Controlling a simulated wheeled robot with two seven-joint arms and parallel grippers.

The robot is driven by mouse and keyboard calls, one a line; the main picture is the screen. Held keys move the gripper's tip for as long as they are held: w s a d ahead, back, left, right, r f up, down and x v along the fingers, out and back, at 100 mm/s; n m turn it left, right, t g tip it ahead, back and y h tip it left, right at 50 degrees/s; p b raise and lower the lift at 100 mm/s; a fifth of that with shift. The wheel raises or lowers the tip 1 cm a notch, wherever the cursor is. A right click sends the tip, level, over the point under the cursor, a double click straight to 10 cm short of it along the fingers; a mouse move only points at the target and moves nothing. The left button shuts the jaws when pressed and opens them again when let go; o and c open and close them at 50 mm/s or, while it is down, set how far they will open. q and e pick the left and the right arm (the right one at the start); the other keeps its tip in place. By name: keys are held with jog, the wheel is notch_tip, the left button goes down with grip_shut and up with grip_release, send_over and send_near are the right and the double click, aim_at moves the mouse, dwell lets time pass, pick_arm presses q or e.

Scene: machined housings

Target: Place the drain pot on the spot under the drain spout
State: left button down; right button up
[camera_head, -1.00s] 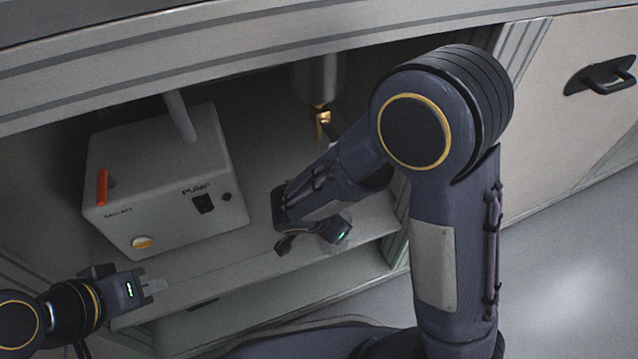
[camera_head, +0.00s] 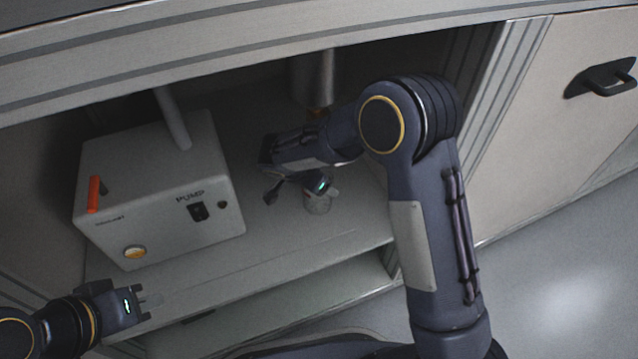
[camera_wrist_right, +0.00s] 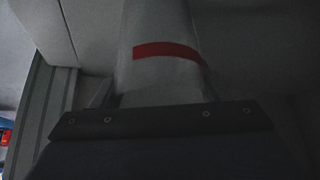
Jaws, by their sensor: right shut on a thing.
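The drain pot (camera_head: 317,202) is a small grey, partly see-through pot in the cabinet, low over or on the shelf; I cannot tell if it touches. My right gripper (camera_head: 318,188) is shut on its upper part. The brass drain spout (camera_head: 317,113) hangs under a steel cylinder, partly hidden by my right arm. The spot under it cannot be made out. In the right wrist view a pale cylinder with a red band (camera_wrist_right: 165,50) stands beyond the gripper's dark edge; I cannot tell whether it is the pot. My left gripper (camera_head: 146,300) is open and empty at the lower left.
A white pump box (camera_head: 160,190) with an orange handle and a pipe on top stands left of the pot. The shelf (camera_head: 270,245) is bare in front of it. The cabinet's top edge and right post (camera_head: 480,130) frame the opening. A door handle (camera_head: 603,78) sticks out at right.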

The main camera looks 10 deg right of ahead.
jog(key=shift+f, duration=0.15)
jog(key=o, duration=1)
jog(key=shift+r, duration=0.3)
jog(key=p+v, duration=0.4)
jog(key=v, duration=0.7)
jog(key=shift+s+a+r, duration=0.15)
jog(key=shift+a+r, duration=0.1)
jog(key=shift+r, duration=0.05)
